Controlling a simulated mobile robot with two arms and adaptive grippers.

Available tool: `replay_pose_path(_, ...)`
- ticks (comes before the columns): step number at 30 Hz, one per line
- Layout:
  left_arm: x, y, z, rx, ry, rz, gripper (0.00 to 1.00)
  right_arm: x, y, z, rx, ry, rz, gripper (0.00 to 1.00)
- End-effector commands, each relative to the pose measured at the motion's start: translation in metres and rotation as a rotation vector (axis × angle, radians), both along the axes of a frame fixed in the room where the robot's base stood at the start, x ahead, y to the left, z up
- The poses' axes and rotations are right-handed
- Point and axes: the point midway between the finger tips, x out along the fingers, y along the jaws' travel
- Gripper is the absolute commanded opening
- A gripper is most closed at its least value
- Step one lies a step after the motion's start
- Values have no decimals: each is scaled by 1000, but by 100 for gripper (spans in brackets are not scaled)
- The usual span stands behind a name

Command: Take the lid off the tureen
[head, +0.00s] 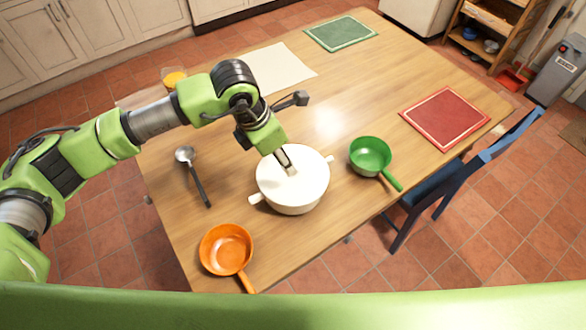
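A white tureen (292,203) with two side handles stands near the front edge of the wooden table. Its white lid (306,180) sits on top of it, with a pale knob near the middle. My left gripper (287,163) points down at the lid's knob from above and behind. Its fingers are at the knob and partly cover it. I cannot tell whether they are closed on it. My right gripper is not in view.
A green pan (370,155) stands right of the tureen and an orange pan (226,247) front left. A ladle (194,172) lies to the left. A red mat (444,117) and green mat (341,33) lie flat. A blue chair (440,188) stands at the right edge.

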Motion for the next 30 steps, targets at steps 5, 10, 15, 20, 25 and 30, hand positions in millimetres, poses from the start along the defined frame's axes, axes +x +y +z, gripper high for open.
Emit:
replay_pose_path(5, 4, -6, -19, -2, 0, 0, 40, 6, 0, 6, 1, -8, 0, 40)
replay_pose_path(10, 8, -9, -26, -2, 2, 1, 40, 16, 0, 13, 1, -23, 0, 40)
replay_pose_path(15, 18, -17, -43, -1, 2, 1, 40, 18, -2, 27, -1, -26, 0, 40)
replay_pose_path(20, 22, -22, -63, -1, 2, 2, 40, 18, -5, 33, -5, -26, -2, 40)
replay_pose_path(25, 23, -23, -70, -3, 0, 2, 40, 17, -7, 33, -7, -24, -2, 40)
replay_pose_path(30, 23, -23, -69, -3, 0, 2, 32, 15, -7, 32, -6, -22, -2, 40)
